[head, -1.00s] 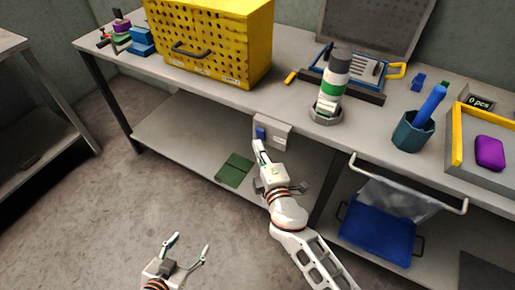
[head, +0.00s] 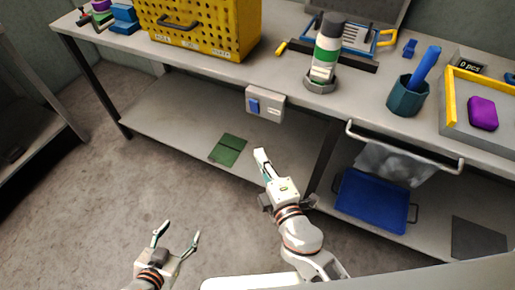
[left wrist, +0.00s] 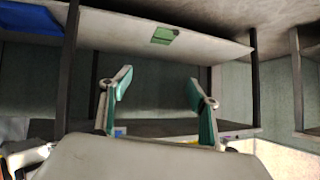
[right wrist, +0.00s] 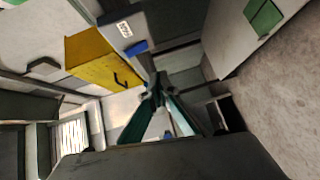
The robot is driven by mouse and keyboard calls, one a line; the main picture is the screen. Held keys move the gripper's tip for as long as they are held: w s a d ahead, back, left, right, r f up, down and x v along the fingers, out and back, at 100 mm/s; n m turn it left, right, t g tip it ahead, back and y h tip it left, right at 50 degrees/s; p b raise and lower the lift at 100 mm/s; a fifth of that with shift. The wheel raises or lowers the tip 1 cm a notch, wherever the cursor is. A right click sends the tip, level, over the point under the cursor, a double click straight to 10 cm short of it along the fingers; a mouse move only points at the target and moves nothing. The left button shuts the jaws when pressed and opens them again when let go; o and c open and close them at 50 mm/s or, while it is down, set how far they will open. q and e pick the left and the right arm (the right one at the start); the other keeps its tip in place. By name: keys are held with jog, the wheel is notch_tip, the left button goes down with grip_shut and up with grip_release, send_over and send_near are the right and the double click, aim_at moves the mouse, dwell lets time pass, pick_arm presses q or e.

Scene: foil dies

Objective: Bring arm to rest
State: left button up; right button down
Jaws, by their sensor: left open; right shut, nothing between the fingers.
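My left gripper (head: 177,238) is low at the bottom left of the head view, over the floor and in front of the bench. Its two fingers are spread, with nothing between them; they also show apart in the left wrist view (left wrist: 160,92). My right gripper (head: 262,158) is in front of the bench's lower shelf, right of the green square on that shelf. Its fingers are together and empty, and their tips meet in the right wrist view (right wrist: 157,88). Both grippers are clear of the bench.
A grey switch box (head: 265,104) with a blue rocker hangs on the bench front edge (head: 210,78). A green square (head: 228,150) and a blue tray (head: 372,200) are on the lower shelf. A bag (head: 390,163) hangs from a rail. The floor (head: 90,225) at left is free.

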pick_arm(q)
jog(key=shift+a+f, duration=0.1)
dwell(0.4)
jog(key=p, duration=0.1)
jog(key=r+p, duration=0.1)
jog(key=p, duration=0.1)
jog(key=shift+s+d+r, duration=0.3)
jog(key=shift+s+r, duration=0.05)
jog(key=shift+r, duration=0.05)
pick_arm(e)
jog(key=s+d+f+m+g+h, duration=0.2)
jog(key=s+d+f+m+g, duration=0.3)
jog(key=s+d+f+m, duration=0.9)
jog(key=shift+s+d+m+g, duration=0.4)
jog(key=shift+s+d+m, duration=0.15)
jog(key=shift+d+m, duration=0.35)
